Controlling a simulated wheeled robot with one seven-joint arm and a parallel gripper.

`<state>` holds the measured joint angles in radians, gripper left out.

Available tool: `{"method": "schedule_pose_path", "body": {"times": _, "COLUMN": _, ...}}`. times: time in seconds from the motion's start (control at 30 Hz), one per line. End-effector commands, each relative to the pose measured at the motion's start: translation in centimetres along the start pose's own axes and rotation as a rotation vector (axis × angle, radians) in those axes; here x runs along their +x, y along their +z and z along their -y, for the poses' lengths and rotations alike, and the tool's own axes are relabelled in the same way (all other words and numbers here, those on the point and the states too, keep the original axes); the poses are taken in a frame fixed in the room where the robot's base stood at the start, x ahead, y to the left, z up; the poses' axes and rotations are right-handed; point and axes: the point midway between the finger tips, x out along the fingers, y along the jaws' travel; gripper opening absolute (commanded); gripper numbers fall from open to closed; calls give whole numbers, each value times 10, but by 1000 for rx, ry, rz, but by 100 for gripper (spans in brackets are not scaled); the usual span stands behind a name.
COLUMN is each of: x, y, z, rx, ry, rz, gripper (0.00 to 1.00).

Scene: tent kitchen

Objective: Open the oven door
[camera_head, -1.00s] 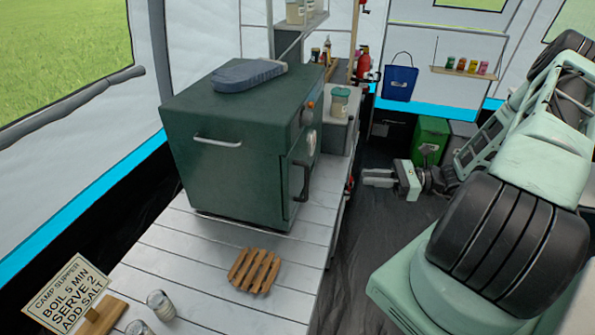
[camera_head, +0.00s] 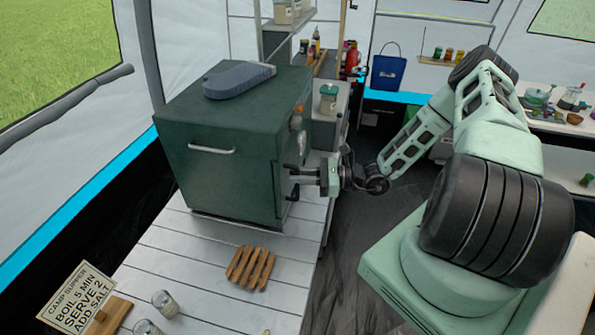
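The oven (camera_head: 222,165) is a dark green box standing on a white slatted counter. Its door is on the right side, seen nearly edge-on, and looks shut. The door's dark vertical handle is at the right side, mostly hidden by my gripper. My gripper (camera_head: 295,173) is at the handle, with its fingers pointing left toward the door. The fingers seem spread apart above and below, but I cannot tell whether they are closed around the handle or touching it.
A blue oven mitt (camera_head: 238,79) lies on top of the oven. A wooden trivet (camera_head: 250,267) lies on the counter in front. A jar (camera_head: 328,98) stands on the grey unit behind. Dark floor (camera_head: 345,235) is free right of the counter.

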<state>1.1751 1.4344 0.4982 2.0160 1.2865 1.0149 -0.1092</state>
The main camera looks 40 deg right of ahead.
Motion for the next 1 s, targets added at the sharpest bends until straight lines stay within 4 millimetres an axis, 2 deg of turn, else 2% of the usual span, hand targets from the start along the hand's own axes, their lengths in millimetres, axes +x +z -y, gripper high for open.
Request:
{"method": "schedule_pose_path", "body": {"times": 0.37, "x": 6, "y": -1, "z": 0, "rx": 2, "ry": -1, "rz": -1, "gripper": 18}}
{"method": "schedule_pose_path", "body": {"times": 0.43, "x": 6, "y": -1, "z": 0, "rx": 1, "ry": -1, "rz": -1, "gripper": 1}}
{"method": "schedule_pose_path", "body": {"times": 0.67, "x": 5, "y": -1, "z": 0, "rx": 0, "ry": 3, "rz": -1, "gripper": 0}}
{"method": "schedule_pose_path", "body": {"times": 0.87, "x": -10, "y": -3, "z": -1, "rx": -2, "ry": 45, "rz": -3, "gripper": 0}}
{"method": "schedule_pose_path", "body": {"times": 1.0, "x": -34, "y": -5, "z": -1, "rx": -6, "ry": 118, "rz": -5, "gripper": 0}}
